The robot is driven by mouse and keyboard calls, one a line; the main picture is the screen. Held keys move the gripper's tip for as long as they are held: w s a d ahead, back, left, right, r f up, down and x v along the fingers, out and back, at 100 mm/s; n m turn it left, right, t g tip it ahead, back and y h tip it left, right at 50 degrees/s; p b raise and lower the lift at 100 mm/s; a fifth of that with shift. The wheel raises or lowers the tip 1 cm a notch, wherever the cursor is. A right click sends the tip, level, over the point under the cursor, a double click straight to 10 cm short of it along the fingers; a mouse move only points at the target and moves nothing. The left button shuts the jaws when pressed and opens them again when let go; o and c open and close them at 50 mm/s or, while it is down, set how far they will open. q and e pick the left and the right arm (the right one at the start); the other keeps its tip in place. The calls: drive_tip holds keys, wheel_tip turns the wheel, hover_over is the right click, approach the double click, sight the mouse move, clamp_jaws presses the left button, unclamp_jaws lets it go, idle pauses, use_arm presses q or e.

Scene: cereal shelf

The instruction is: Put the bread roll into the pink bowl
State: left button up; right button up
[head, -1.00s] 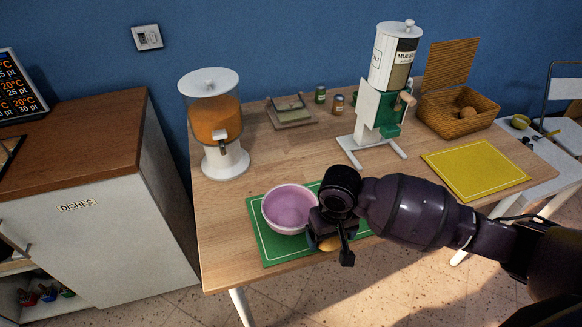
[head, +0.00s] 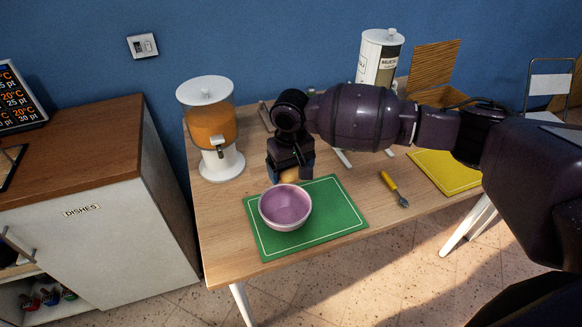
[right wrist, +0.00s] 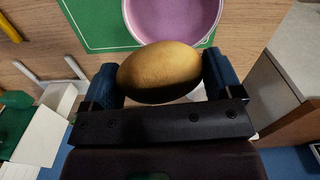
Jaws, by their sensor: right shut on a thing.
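The pink bowl (head: 285,207) stands upright on the green mat (head: 330,222) near the table's front left. In the right wrist view the bowl (right wrist: 172,18) shows just beyond the roll. My right gripper (head: 290,172) is shut on the bread roll (right wrist: 158,68), with a blue finger on each side of it. In the head view the roll (head: 289,176) shows low between the fingers, at the bowl's far side. The bowl's inside looks empty. My left gripper is not in view.
An orange drink dispenser (head: 209,128) stands on the table to the left. A yellow-handled utensil (head: 394,188) lies right of the green mat. A yellow mat (head: 445,170) is further right. A muesli dispenser (head: 379,58) stands behind my right arm.

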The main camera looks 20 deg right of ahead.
wheel_tip(320, 180, down, 6)
drive_tip(key=b, duration=0.4)
drive_tip(key=shift+r+b, duration=0.2)
drive_tip(key=shift+b, duration=0.1)
drive_tip(key=o, duration=0.7)
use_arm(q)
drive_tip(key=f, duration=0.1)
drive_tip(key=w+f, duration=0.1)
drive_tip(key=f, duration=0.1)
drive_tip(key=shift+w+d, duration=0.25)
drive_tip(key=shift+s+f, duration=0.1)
